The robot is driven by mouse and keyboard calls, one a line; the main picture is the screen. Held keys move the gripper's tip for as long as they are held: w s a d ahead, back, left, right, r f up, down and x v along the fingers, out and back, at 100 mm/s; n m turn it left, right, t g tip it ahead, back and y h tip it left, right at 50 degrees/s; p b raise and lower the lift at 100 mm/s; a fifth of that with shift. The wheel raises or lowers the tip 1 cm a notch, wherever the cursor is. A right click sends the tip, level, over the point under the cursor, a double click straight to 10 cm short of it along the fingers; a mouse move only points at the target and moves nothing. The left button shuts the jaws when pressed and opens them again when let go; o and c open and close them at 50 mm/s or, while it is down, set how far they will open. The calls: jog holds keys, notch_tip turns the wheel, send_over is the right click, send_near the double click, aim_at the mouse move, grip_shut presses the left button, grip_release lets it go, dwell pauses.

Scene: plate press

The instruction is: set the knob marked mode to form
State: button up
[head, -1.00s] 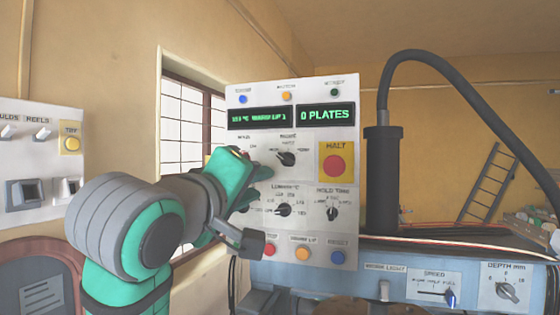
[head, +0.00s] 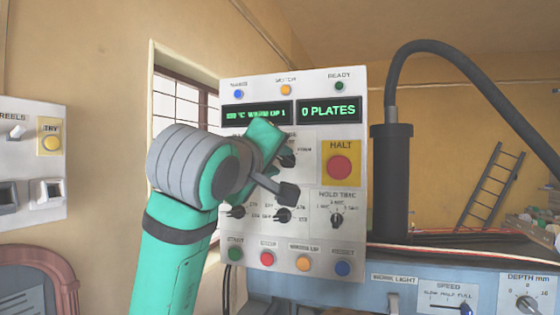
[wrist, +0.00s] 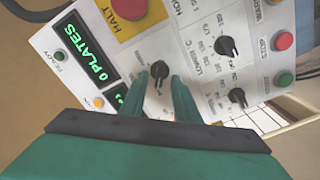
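The mode knob (head: 288,160) is a black knob on the upper middle of the white control panel, partly covered by my gripper in the head view. The word form stands to its right. The knob also shows in the wrist view (wrist: 159,69), where I cannot read its setting for sure. My gripper (wrist: 157,84) is open, with one green finger on each side of the picture just short of the knob; I see no contact. In the head view my gripper (head: 280,146) is in front of the panel at the knob's upper left.
The red halt button (head: 339,167) is close to the right of the knob. Two lower knobs (head: 282,215) and the hold time knob (head: 337,220) sit below. A row of coloured buttons (head: 303,263) lines the panel's bottom edge. Displays (head: 329,111) are above.

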jog(key=shift+w+d, duration=0.15)
jog(key=shift+w, duration=0.55)
jog(key=shift+d, duration=0.1)
jog(key=shift+c, duration=0.6)
grip_shut()
